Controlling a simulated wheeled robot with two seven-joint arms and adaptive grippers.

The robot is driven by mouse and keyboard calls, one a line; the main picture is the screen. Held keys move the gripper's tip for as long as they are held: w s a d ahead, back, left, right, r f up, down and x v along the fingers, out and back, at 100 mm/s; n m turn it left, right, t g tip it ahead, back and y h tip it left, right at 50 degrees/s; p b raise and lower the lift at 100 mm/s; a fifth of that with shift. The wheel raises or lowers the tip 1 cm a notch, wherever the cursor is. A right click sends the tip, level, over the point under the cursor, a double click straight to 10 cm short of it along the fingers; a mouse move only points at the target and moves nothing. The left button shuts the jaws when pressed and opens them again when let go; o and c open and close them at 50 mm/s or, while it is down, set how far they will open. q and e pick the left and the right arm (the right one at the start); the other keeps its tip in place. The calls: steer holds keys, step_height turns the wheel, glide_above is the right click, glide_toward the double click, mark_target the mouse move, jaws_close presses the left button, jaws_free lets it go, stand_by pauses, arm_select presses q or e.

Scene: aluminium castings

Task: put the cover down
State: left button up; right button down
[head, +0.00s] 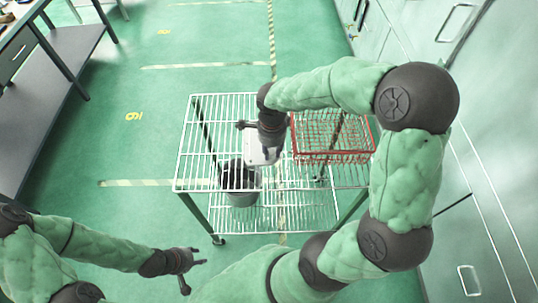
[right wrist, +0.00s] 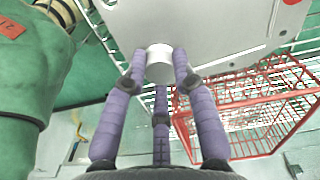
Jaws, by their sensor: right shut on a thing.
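The cover is a pale grey-white plate (right wrist: 215,30) with a short white cylindrical knob (right wrist: 160,62) in the right wrist view. My right gripper (right wrist: 160,85) has its three purple fingers closed around the knob. In the head view the cover (head: 262,155) shows partly under my right gripper (head: 268,140), over the wire rack, left of the red basket. I cannot tell whether it touches the rack. My left gripper (head: 190,267) is open and empty, low in front of the rack and away from the cover.
A white wire rack (head: 180,150) has an upper and a lower shelf. A red wire basket (head: 330,157) sits on its right part. A dark grey bucket (head: 243,198) is below the upper shelf. The rack's upper left is bare. A dark bench (head: 60,85) stands at left, cabinets at right.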

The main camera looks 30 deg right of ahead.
steer(key=shift+w+d+f, duration=0.2)
steer(key=shift+w+f, duration=0.8)
steer(key=shift+f, duration=0.15)
step_height(320, 180, down, 3)
steer(key=shift+w+f+b, duration=0.1)
steer(key=shift+f+b, duration=0.05)
steer(key=shift+b, duration=0.5)
steer(key=c, duration=1.4)
jaws_free()
steer(key=shift+f, duration=0.1)
steer(key=o, duration=0.4)
